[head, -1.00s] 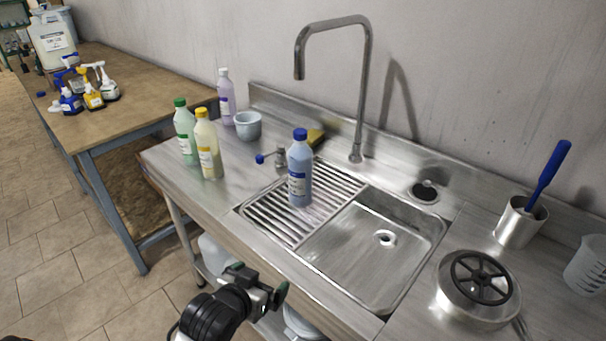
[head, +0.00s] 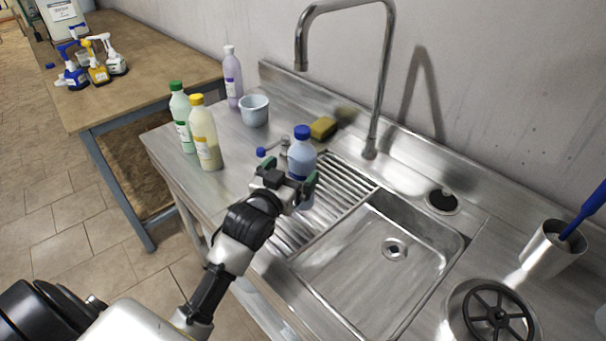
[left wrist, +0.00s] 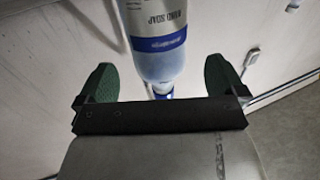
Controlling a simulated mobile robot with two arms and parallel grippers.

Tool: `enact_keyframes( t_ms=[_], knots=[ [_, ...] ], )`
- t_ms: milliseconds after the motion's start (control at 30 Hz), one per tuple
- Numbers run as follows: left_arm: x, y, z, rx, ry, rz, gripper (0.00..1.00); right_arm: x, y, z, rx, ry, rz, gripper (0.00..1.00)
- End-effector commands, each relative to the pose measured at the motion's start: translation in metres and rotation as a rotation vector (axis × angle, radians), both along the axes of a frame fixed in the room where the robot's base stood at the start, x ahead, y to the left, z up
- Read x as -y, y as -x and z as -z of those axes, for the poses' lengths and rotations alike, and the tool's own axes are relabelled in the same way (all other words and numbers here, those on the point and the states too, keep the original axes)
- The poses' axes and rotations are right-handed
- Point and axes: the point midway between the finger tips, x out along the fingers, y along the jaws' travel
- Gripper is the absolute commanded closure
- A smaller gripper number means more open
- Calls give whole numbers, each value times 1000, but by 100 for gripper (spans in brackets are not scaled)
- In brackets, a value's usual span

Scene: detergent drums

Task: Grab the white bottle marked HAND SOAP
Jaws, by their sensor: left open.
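A pale blue bottle (head: 302,158) with a blue cap stands on the ribbed drainboard beside the sink basin. My left gripper (head: 290,174) is open, with one green fingertip on each side of the bottle in the head view. The left wrist view shows the bottle in line with the gap between the fingertips (left wrist: 160,78), with space on both sides. My right gripper is not in view.
A yellow-capped bottle (head: 205,138), green-capped bottle (head: 182,122), lilac bottle (head: 233,80) and grey cup (head: 254,111) stand left. A yellow sponge (head: 323,128) lies behind. The tall faucet (head: 382,80) rises to the right, near the empty basin (head: 385,270).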

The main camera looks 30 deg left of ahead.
Motion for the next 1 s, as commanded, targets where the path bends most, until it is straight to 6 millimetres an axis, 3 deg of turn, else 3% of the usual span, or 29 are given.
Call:
enact_keyframes(
  t_ms=[233,400,667,1000],
  knots=[
    [1,-33,-8,-1,0,-1,1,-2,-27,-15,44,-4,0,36],
    [1,-50,-5,-1,-1,1,1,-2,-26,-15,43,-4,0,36],
    [1,-52,-4,-2,-1,1,1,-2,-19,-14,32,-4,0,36],
    [1,-51,-4,-2,-1,1,53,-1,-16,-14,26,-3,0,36]
  ],
)
